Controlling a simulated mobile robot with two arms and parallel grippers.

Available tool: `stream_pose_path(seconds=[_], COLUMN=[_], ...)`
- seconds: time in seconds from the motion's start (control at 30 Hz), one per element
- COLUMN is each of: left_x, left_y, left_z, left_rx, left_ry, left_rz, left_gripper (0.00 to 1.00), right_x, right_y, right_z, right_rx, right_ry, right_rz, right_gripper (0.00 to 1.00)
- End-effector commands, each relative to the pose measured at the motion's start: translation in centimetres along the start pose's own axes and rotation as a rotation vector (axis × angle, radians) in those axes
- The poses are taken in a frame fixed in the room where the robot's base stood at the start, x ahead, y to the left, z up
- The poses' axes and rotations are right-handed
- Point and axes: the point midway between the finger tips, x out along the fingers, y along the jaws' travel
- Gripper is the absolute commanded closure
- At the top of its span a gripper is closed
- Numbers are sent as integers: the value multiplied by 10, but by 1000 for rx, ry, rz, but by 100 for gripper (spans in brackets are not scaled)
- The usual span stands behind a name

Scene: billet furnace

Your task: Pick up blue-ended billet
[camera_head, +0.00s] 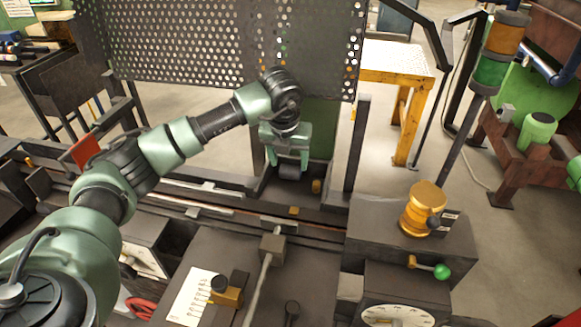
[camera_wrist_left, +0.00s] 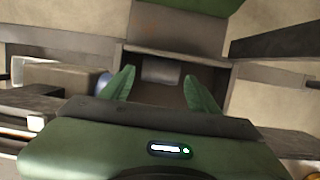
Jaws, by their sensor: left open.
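My left gripper (camera_head: 288,160) points down over a dark bay at the middle of the machine, with its two green fingers apart. A short grey piece (camera_head: 289,172) shows at the fingers in the head view, and a grey block (camera_wrist_left: 162,71) shows beyond the gap in the left wrist view. I cannot tell whether the fingers touch it. In the left wrist view the open gripper (camera_wrist_left: 162,88) has a rounded blue end (camera_wrist_left: 104,83) just left of its left finger, partly hidden. I cannot tell whether this is the billet's end. My right gripper does not show.
A perforated guard panel (camera_head: 220,45) stands behind my left arm. A dark post (camera_head: 356,145) rises right of the bay. A yellow-framed table (camera_head: 398,62), a signal tower (camera_head: 490,70) and a brass-coloured fitting (camera_head: 422,208) are to the right. Dark rails (camera_head: 230,205) run across the front.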

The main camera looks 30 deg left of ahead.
Motion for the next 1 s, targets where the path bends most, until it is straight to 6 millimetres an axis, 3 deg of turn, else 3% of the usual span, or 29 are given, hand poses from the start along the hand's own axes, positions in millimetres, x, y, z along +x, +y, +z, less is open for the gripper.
stream_pose_path(seconds=[0.1,0.27,0.5,0.53,0.73,1.0], left_x=[15,35,38,38,38,36], left_y=[-2,-2,-2,-2,-2,-2], left_z=[-3,-2,-2,-2,-2,0], left_rx=[0,1,1,1,1,0], left_ry=[6,2,0,0,0,-4], left_rz=[1,0,0,0,0,-2], left_gripper=[39,39,39,42,98,100], right_x=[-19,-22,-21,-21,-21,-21], right_y=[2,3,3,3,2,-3], right_z=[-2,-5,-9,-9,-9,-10], right_rx=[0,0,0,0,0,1], right_ry=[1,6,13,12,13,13], right_rz=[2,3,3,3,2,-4], right_gripper=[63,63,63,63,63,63])
